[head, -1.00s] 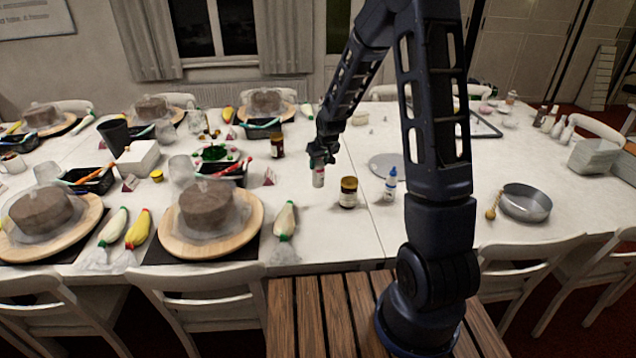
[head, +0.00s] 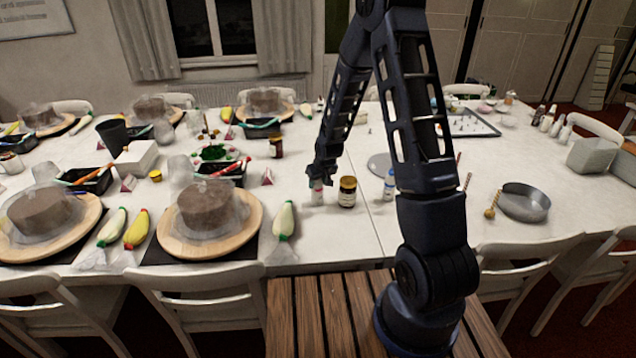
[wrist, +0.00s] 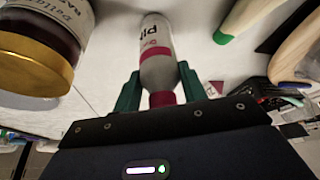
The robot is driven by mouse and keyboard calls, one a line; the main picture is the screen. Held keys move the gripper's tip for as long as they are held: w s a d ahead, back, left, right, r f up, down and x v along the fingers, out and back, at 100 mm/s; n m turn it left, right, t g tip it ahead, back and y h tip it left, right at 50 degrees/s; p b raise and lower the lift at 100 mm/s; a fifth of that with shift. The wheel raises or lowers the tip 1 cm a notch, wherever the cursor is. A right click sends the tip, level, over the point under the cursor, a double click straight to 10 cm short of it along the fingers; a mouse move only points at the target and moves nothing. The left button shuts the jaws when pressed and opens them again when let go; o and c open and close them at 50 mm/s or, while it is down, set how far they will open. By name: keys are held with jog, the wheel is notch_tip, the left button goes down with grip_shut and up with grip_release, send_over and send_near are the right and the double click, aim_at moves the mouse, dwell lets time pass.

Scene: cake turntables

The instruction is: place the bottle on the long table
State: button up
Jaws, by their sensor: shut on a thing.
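The bottle (head: 317,196) is small and white with a red cap end and red lettering. My gripper (head: 319,182) is shut on its upper part, and the bottle hangs roughly upright below it. In the wrist view the bottle (wrist: 157,50) sits between the two green fingers of my gripper (wrist: 158,88). The long table (head: 345,236) is white, and the bottle is over its front middle. Its base is at or very near the tabletop; I cannot tell if it touches.
A dark jar with a yellow lid (head: 347,192) stands just right of the bottle. A blue-and-white bottle (head: 389,184) is farther right. A cake on a round board (head: 250,222) and a piping bag (head: 284,220) are to the left. Bare tabletop lies in front.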

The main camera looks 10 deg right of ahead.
jog(key=shift+f, duration=0.1)
jog(key=o, duration=1.3)
jog(key=s+d+r+m, duration=0.1)
jog(key=s+d+r, duration=0.4)
jog(key=r, duration=0.5)
jog(key=s+d+r+m+h, duration=0.1)
jog(key=s+d+r, duration=0.2)
jog(key=s+r, duration=0.45)
jog(key=s+d+r, duration=0.4)
jog(key=r, duration=0.7)
jog(key=s+d+r+m, duration=0.1)
jog(key=s+d+r, duration=0.1)
jog(key=s, duration=0.4)
jog(key=s+d+r, duration=0.2)
jog(key=s+r, duration=0.1)
jog(key=s, duration=0.3)
jog(key=s+d+r+m, duration=0.1)
jog(key=s+r, duration=0.1)
jog(key=s, duration=0.4)
jog(key=shift+d+r+m+h, duration=0.25)
jog(key=shift+d+m+h, duration=0.05)
jog(key=shift+d+h, duration=0.1)
